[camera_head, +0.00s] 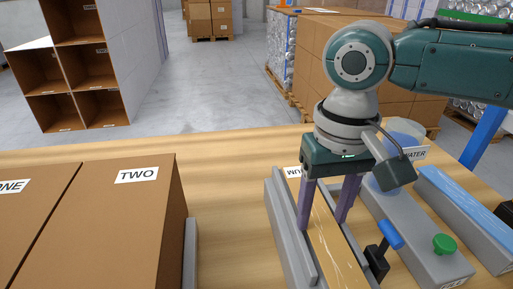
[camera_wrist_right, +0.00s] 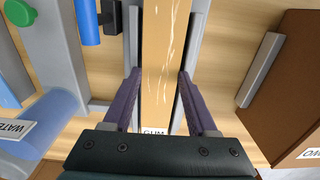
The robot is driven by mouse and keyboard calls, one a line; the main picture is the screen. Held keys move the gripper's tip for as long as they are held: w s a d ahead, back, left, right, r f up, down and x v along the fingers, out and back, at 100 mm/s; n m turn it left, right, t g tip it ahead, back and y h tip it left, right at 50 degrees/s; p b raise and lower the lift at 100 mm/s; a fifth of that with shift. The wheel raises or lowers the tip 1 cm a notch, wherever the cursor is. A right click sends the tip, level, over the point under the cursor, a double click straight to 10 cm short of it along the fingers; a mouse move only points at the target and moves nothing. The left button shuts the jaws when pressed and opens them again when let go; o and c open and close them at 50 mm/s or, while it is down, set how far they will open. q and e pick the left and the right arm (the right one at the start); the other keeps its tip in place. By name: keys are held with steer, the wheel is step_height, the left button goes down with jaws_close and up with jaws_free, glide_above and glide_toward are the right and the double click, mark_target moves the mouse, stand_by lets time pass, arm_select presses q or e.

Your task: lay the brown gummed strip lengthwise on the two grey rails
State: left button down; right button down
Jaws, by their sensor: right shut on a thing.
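The brown gummed strip (camera_head: 333,246), tan with white streaks, runs lengthwise away from me in the head view. In the right wrist view the strip (camera_wrist_right: 165,60) passes between the fingers. My right gripper (camera_head: 325,215) points down and is shut on the strip across its width, one finger at each long edge. A grey rail (camera_head: 284,235) runs along the strip's left side; in the wrist view grey rails show on both sides (camera_wrist_right: 195,40). I cannot tell whether the strip touches them. My left gripper is not in view.
A brown box marked TWO (camera_head: 135,225) stands at left, a short grey bar (camera_head: 190,255) beside it. At right are a blue-handled lever (camera_head: 389,235), a grey unit with a green knob (camera_head: 445,244), a WATER container (camera_head: 404,130) and a blue-topped grey trough (camera_head: 465,205).

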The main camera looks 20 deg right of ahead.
mark_target(321, 222)
steer(key=shift+s+d+f, duration=0.1)
steer(key=shift+d+f, duration=0.15)
steer(key=shift+f, duration=0.35)
steer(key=shift+s+d+f, duration=0.1)
steer(key=shift+d+f, duration=0.1)
steer(key=shift+f, duration=0.4)
steer(key=shift+c, duration=1.8)
jaws_free()
steer(key=shift+o, duration=0.9)
steer(key=shift+r, duration=0.2)
steer(key=shift+o, duration=0.3)
step_height(321, 222, up, 11)
steer(key=p, duration=0.2)
steer(key=shift+w+a, duration=0.3)
steer(key=shift+a, duration=0.05)
steer(key=shift+r, duration=0.45)
